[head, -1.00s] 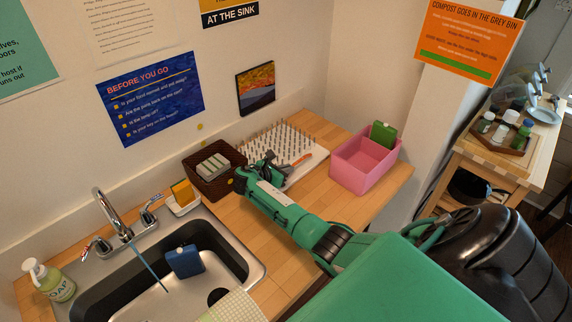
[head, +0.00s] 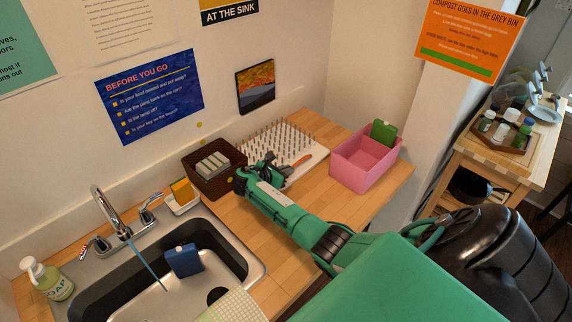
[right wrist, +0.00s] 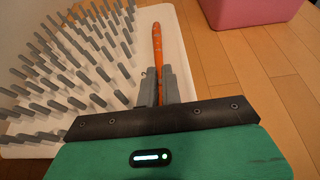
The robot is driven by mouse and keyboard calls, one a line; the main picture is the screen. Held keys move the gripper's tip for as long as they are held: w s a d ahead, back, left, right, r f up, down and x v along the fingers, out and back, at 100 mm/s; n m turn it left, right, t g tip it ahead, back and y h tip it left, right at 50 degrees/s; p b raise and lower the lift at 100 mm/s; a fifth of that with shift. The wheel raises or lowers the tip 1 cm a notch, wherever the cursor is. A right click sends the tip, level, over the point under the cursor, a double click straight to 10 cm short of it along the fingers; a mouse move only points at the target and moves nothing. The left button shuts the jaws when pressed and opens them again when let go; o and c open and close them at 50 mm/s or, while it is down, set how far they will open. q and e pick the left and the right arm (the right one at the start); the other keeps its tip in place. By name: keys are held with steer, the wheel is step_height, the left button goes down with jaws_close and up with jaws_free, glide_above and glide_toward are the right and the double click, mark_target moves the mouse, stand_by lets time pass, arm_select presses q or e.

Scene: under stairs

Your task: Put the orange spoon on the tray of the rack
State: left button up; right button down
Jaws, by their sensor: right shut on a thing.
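The rack (head: 262,143) is a white tray with rows of grey pegs, at the back of the wooden counter. It fills the left of the right wrist view, where its bare white tray strip (right wrist: 178,52) shows. The orange spoon (right wrist: 157,48) is between the fingertips of my right gripper (right wrist: 159,88), which is shut on it. The spoon points away from the gripper, over the bare strip beside the pegs. I cannot tell whether it touches the tray. In the head view the spoon (head: 301,160) shows small at the rack's right side, by my right gripper (head: 283,168). My left gripper is out of view.
A brown basket (head: 204,181) stands left of the rack. A pink bin (head: 361,172) with a green item stands to the right. The sink (head: 120,268) with its tap is at the front left. Bare counter lies between the rack and the pink bin.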

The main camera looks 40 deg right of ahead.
steer(key=shift+f, duration=0.15)
steer(key=c, duration=1.5)
jaws_free()
steer(key=shift+a+r, duration=0.2)
steer(key=shift+a, duration=0.4)
steer(key=b+v, duration=0.3)
steer(key=v, duration=0.8)
steer(key=shift+a+r, duration=0.15)
steer(key=shift+a, duration=0.1)
steer(key=shift+s+a+r, duration=0.1)
steer(key=shift+a+r, duration=0.2)
steer(key=shift+a, duration=0.15)
